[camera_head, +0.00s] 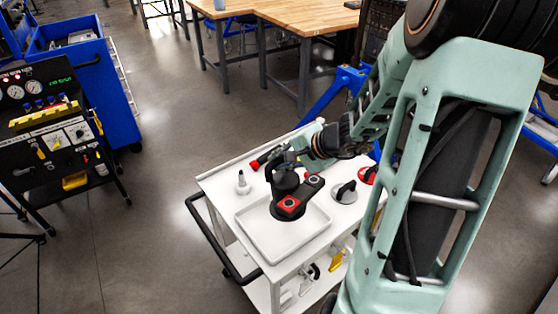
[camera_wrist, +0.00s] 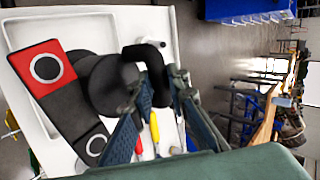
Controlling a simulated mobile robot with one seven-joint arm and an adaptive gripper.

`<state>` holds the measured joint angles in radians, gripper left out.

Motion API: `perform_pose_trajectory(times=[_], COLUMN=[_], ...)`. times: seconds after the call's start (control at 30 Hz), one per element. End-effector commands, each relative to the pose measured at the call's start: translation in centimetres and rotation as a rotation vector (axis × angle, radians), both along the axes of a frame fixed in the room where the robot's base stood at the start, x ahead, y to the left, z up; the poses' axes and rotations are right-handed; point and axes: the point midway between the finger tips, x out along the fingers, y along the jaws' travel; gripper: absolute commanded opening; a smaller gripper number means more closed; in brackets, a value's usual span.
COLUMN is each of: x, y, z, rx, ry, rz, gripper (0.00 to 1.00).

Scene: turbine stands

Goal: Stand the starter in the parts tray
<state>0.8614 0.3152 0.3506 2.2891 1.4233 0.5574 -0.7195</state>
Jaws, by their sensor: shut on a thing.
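The starter's underside is hidden.
On the cart top (camera_head: 215,183), a small grey-white pointed part (camera_head: 242,183) stands left of the tray, a red-and-black tool (camera_head: 267,157) lies behind, and a grey round part with a black handle (camera_head: 345,192) sits right. A blue tool cabinet (camera_head: 100,95) stands farther left, past open floor.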

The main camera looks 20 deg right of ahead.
Motion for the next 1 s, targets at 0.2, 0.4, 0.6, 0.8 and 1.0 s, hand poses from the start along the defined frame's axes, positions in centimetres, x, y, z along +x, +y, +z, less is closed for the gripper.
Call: perform_pose_trajectory(times=[0.2, 0.4, 0.6, 0.8, 1.0], x=[0.1, 0.1, 0.1, 0.2, 0.2], y=[0.0, 0.0, 0.0, 0.0, 0.0], z=[-0.5, -2.1, -4.4, -6.6, -7.9], rx=[-0.001, 0.000, -0.002, -0.003, -0.002], ry=[-0.003, -0.002, -0.003, -0.004, -0.004], rz=[0.001, 0.001, 0.000, 0.001, 0.002], gripper=[0.00, 0.00, 0.00, 0.00, 0.00])
